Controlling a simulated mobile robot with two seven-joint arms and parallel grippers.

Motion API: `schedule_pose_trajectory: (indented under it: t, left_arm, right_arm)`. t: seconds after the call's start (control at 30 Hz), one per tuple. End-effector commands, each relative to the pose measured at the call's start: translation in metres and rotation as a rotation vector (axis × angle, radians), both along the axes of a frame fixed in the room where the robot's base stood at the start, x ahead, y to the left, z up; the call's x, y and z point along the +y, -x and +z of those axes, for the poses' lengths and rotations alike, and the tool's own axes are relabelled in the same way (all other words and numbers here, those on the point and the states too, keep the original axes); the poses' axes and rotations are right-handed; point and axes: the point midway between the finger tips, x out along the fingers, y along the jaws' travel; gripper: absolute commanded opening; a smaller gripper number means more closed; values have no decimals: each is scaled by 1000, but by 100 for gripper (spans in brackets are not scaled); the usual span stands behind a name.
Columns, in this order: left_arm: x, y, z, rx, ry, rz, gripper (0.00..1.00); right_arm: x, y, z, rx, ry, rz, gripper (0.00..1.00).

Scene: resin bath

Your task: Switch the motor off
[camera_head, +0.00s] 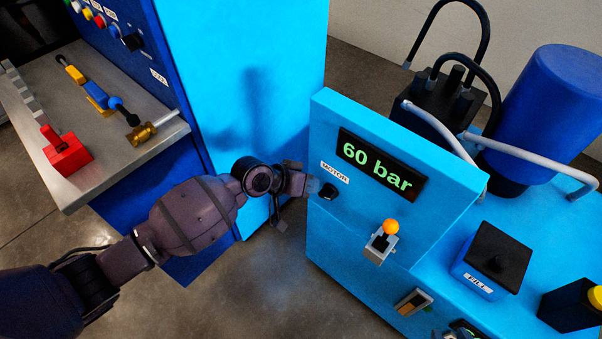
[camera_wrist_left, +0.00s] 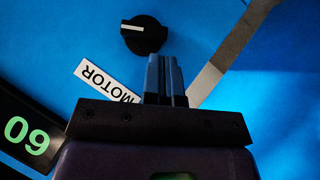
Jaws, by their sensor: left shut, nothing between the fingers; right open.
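The black motor knob (camera_head: 328,191) sits on the blue front panel beside the MOTOR label (camera_head: 335,172). In the left wrist view the round knob (camera_wrist_left: 146,36) has a white mark pointing left, and the MOTOR label (camera_wrist_left: 109,82) lies below it. My left gripper (camera_head: 312,187) is at the panel's left edge, close to the knob. Its fingertips (camera_wrist_left: 164,58) are together and empty, just below the knob in the wrist view. I cannot tell whether they touch it. My right gripper is not in view.
A green 60 bar display (camera_head: 377,166) is right of the knob. An orange-tipped lever (camera_head: 390,228) juts out below it. A blue cabinet (camera_head: 240,90) with a metal shelf (camera_head: 75,190) stands at left. Open floor lies between the two blue units.

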Motion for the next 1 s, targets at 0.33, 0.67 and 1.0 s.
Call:
schedule_pose_trajectory:
  t: [0.33, 0.67, 1.0]
  left_arm:
    - [-5, 4, -10, -1, 0, 0, 0]
    - [-5, 4, -12, 5, 7, 0, 0]
    - [-4, 3, -15, 42, 56, -1, 0]
  right_arm:
    - [1, -1, -3, 3, -2, 2, 43]
    - [2, 0, -6, 8, -3, 4, 43]
    - [2, 4, -16, 27, -4, 5, 43]
